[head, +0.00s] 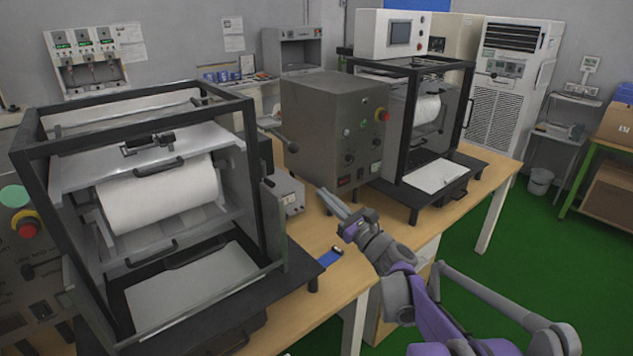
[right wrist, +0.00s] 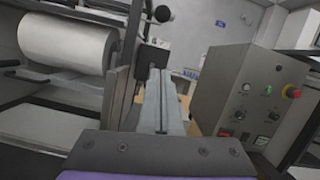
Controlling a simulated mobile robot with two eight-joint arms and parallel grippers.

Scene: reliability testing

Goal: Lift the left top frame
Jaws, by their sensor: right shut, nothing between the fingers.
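The left machine has a black top frame (head: 200,111) around a white roll (head: 160,196). A dark handle (head: 158,167) sits on its front plate above the roll. My right gripper (head: 328,200) is to the right of this machine, in front of the grey control box, apart from the frame. Its two fingers (right wrist: 163,100) lie together and hold nothing. In the right wrist view the white roll (right wrist: 68,42) and part of the machine show at the left. My left gripper is not in view.
A grey control box (head: 322,120) with a red knob stands between the left machine and a second black-framed machine (head: 412,190). A small grey box (head: 287,194) and a blue item (head: 330,258) are on the wooden table (head: 330,290). Green floor is open at the right.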

